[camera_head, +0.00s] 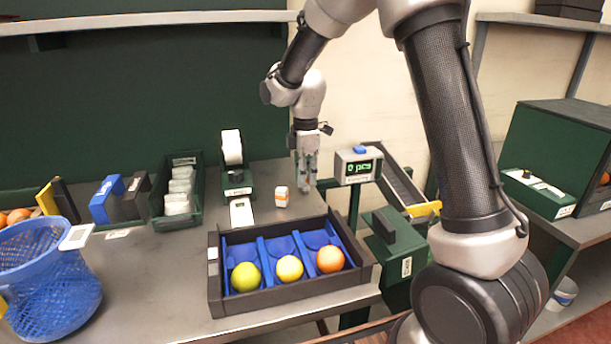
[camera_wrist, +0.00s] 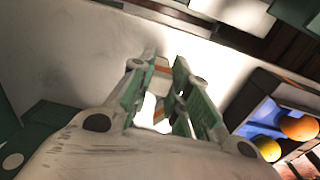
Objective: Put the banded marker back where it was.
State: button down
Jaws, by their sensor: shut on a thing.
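My gripper (camera_head: 307,182) points down over the table, behind the blue-lined tray. In the wrist view its two green-sided fingers (camera_wrist: 159,72) are closed on a small pale piece with an orange band (camera_wrist: 162,66), which looks like the banded marker. The fingers hide much of it. In the head view the held piece is too small to make out between the fingertips.
A dark tray (camera_head: 293,299) with blue compartments holds a yellow-green, a yellow and an orange fruit in front of my gripper. A label roll stand (camera_head: 233,165) and white device (camera_head: 241,212) are left; a display scale (camera_head: 358,167) is right. A blue basket (camera_head: 48,280) stands front left.

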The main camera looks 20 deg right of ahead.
jog(key=shift+f, duration=0.6)
dwell(0.4)
jog(key=c, duration=0.9)
grip_release()
jog(key=shift+r, duration=0.1)
jog(key=shift+r, duration=3.9)
